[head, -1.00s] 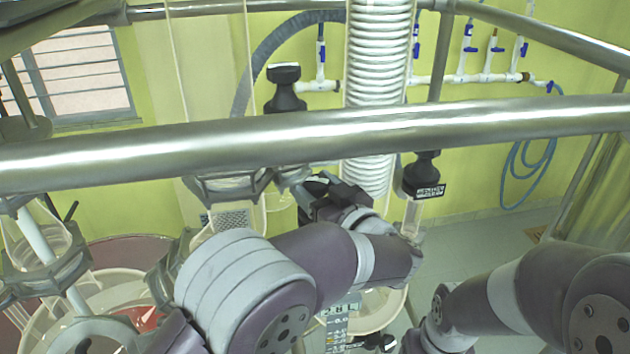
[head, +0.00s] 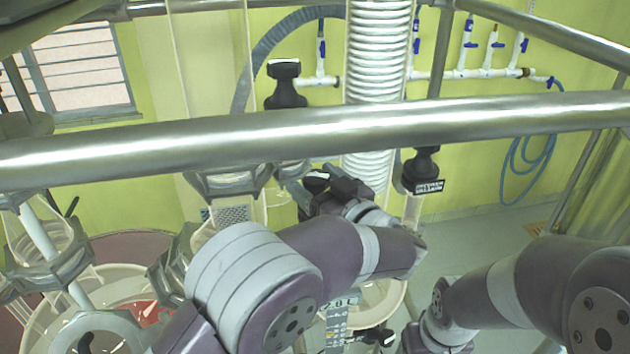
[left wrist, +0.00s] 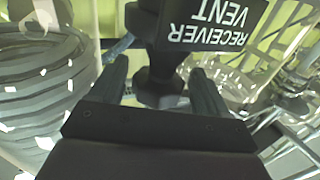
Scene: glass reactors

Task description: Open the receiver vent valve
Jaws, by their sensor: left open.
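The receiver vent valve (left wrist: 160,75) is black, with a dark label plate reading "RECEIVER VENT" (left wrist: 222,25), upside down in the left wrist view. My left gripper (left wrist: 160,85) is open, with one finger on each side of the valve's narrow lower part. Gaps show beside it, and I cannot tell whether either finger touches it. In the head view my left gripper (head: 322,184) is below the steel rail, beside the white coil, partly hidden by its own wrist. The valve between its fingers cannot be made out there. My right gripper is out of view; only my right arm shows.
A thick steel rail (head: 480,112) crosses in front. The coiled glass column (head: 375,55) stands close to the left gripper. Black fittings hang nearby, one with a label (head: 430,187) too small to read. Glass vessels (head: 60,250) crowd the lower left.

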